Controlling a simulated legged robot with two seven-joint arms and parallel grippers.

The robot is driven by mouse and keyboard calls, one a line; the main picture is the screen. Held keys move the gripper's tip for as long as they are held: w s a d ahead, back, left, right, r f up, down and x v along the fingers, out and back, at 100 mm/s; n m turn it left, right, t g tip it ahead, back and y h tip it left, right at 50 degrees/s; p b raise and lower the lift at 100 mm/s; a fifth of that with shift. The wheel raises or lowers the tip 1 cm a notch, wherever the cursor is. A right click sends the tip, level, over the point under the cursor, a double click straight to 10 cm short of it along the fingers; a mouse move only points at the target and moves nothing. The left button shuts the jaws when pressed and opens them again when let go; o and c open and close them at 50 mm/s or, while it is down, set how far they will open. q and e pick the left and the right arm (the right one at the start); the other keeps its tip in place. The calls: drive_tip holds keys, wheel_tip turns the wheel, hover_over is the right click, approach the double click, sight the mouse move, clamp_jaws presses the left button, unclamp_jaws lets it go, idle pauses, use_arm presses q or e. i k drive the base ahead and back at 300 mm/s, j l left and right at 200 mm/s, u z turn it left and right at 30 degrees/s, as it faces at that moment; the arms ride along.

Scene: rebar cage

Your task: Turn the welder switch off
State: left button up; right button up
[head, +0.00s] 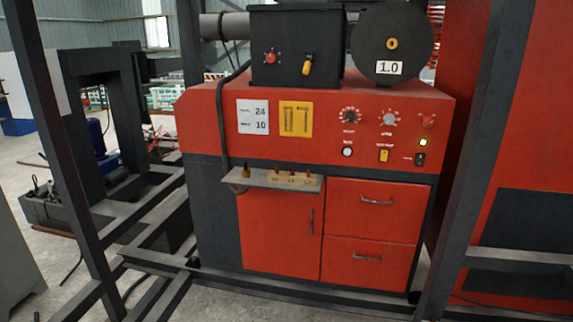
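The red welder cabinet (205,110) stands in the middle of the head view, with a sloped control panel across its upper front. Two dials (349,116) (390,119), a red knob (427,120) and a white round button (347,152) are also on the panel. Neither gripper shows.
A dark frame post (482,150) rises just right of the cabinet, and another (50,120) stands at the left. Low bars (150,258) cross the floor at left. A small shelf (245,180) juts out below the panel. A black box (295,45) and reel (392,65) sit on top.

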sight(426, 121)
drive_tip(key=i+z, duration=0.15)
drive_tip(key=i, duration=0.3)
drive_tip(key=i+j+z, duration=0.1)
drive_tip(key=i, duration=0.35)
drive_tip(key=i+j+z, duration=0.15)
drive_tip(key=i, duration=0.3)
drive_tip(key=i+j+z, duration=0.1)
drive_tip(key=i, duration=0.35)
drive_tip(key=j, duration=0.1)
